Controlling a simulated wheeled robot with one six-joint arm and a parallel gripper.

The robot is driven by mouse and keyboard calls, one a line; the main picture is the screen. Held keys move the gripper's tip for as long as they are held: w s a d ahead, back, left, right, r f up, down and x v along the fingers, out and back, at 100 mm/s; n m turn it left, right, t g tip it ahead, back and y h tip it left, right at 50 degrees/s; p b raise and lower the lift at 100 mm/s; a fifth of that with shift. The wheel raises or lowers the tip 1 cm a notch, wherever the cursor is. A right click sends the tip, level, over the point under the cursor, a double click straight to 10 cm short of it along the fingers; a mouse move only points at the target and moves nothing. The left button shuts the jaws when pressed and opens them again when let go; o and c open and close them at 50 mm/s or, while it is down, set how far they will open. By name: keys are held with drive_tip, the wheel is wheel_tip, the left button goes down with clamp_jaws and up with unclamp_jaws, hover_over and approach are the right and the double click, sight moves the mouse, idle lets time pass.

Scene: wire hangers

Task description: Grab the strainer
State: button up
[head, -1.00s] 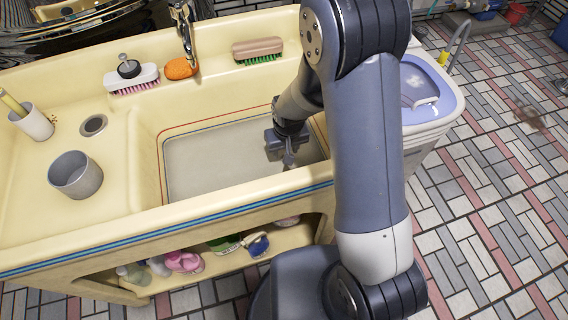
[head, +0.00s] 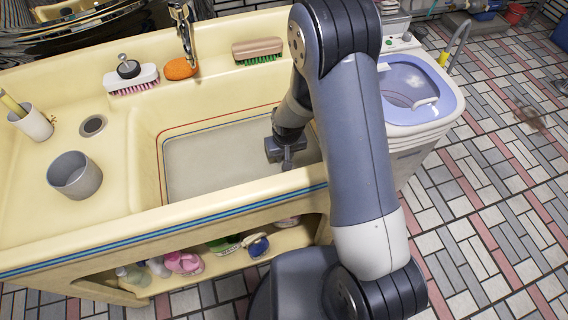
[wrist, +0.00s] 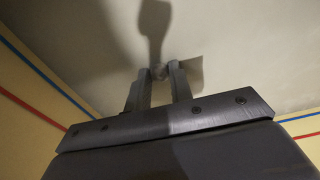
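My gripper (wrist: 159,68) points down into the wide basin (head: 220,158) of the cream sink. In the wrist view its two fingers stand apart with a narrow gap. In the head view my gripper (head: 287,160) is near the basin's right side, and no strainer can be made out clearly there. A dark gripper-shaped shadow falls on the basin floor.
The basin walls stand around my gripper. Brushes (head: 258,49) and an orange sponge (head: 181,68) lie on the back ledge. A washing machine (head: 408,95) stands to the right.

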clamp_jaws()
drive_tip(key=shift+r, duration=0.1)
